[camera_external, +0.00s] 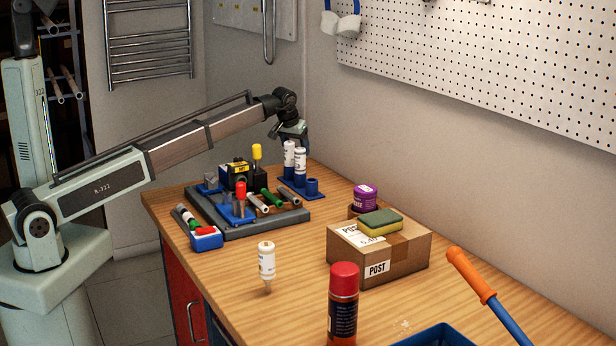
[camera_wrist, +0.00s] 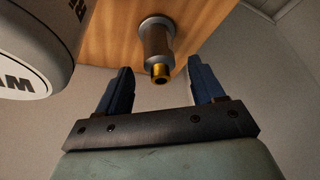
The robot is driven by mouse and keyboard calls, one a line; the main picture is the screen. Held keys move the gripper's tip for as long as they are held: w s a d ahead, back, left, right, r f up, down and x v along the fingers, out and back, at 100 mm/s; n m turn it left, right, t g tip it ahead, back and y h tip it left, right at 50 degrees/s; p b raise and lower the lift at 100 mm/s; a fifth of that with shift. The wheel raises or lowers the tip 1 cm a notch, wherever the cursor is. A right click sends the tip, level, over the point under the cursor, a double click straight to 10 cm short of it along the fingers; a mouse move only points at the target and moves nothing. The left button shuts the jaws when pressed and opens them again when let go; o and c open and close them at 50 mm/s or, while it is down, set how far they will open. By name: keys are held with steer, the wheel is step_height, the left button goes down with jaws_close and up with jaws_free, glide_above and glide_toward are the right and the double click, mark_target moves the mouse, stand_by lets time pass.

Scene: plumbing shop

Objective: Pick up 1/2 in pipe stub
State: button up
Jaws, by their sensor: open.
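A short grey cylinder with a brass tip (camera_wrist: 158,45), which may be the 1/2 in pipe stub, shows in the wrist view against the wooden bench. Its brass end points toward my gripper. My gripper (camera_wrist: 157,69) is open, with a dark blue finger on either side of the brass end and nothing clamped. In the external view my gripper (camera_external: 292,131) is just above the white bottles at the back of the bench. I cannot pick out the brass-tipped piece there. Several short pipe pieces, among them a grey one (camera_external: 257,203), lie in the grey tray (camera_external: 262,229).
White bottles (camera_external: 300,160) stand in a blue holder (camera_external: 312,187) close below my gripper; a large white container (camera_wrist: 35,50) fills the wrist view's upper left. A cardboard box (camera_external: 408,252) with a sponge (camera_external: 380,221), a white bottle (camera_external: 266,260) and a red-capped can (camera_external: 343,305) stand nearer.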

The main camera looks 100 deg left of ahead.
steer(key=shift+x, duration=1.5)
steer(key=shift+c, duration=0.5)
steer(key=shift+r, duration=0.1)
jaws_close()
